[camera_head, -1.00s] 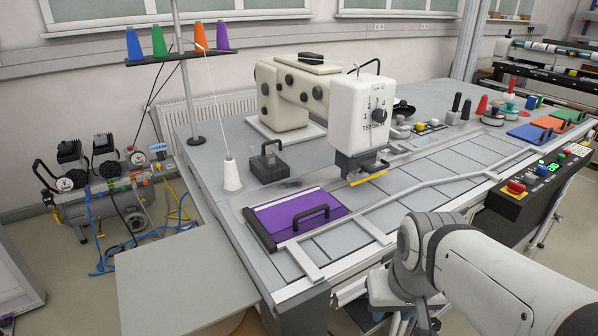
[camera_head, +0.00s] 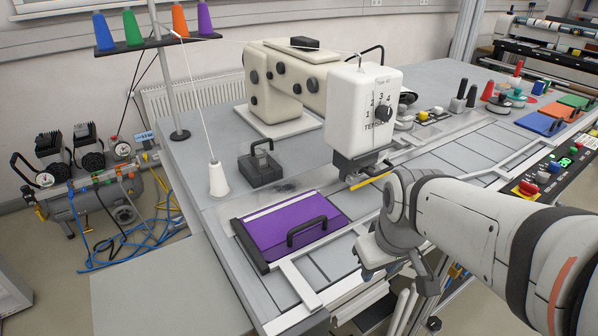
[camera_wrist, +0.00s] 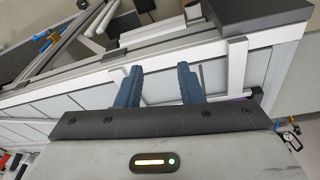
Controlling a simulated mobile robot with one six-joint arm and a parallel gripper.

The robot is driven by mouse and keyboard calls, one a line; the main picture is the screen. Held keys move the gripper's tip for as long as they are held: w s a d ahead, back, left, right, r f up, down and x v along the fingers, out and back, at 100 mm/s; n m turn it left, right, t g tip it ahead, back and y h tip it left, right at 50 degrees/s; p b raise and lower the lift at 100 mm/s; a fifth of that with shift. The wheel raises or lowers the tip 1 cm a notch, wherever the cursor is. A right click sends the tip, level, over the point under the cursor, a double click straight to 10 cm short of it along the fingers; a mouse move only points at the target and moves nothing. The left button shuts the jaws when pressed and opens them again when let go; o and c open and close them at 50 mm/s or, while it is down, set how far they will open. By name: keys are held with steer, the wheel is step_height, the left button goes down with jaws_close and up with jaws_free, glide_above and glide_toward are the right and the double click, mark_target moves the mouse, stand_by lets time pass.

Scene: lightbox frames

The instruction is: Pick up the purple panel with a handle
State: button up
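The purple panel (camera_head: 272,230) lies flat on the table at the front left of the sewing machine, in the head view. A black handle (camera_head: 307,230) stands up from its right part, and a dark bar runs along its left edge. My gripper shows in the wrist view, with two blue fingers (camera_wrist: 160,84) spread apart and nothing between them. In the head view my arm's end is to the right of the panel, apart from it; the fingertips are hard to make out there. In the wrist view only a thin purple sliver shows, right of the fingers.
The white sewing machine head (camera_head: 362,110) stands just behind the panel's right side. A black block with a handle (camera_head: 261,168) and a white thread cone (camera_head: 218,180) stand behind the panel. Light metal rails (camera_head: 345,284) run along the table front.

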steer(key=w+a+r+n+p, duration=0.3)
steer(key=w+a+n+p, duration=0.15)
steer(key=w+n, duration=0.35)
steer(key=n+y+p, duration=0.1)
steer(key=n+p, duration=0.3)
steer(key=n, duration=0.9)
glide_above(305, 224)
steer(key=s+d, duration=0.1)
steer(key=x, duration=0.2)
steer(key=shift+g, duration=0.3)
steer(key=shift+w+a+f+p, duration=0.15)
steer(key=shift+f+p, duration=0.2)
steer(key=shift+f, duration=0.8)
steer(key=shift+w+a+f+p, duration=0.15)
steer(key=shift+f+p, duration=0.15)
steer(key=shift+f, duration=0.85)
steer(key=shift+a+f+p, duration=0.15)
steer(key=shift+f+p, duration=0.2)
steer(key=shift+f, duration=0.8)
steer(key=shift+c, duration=0.4)
jaws_close()
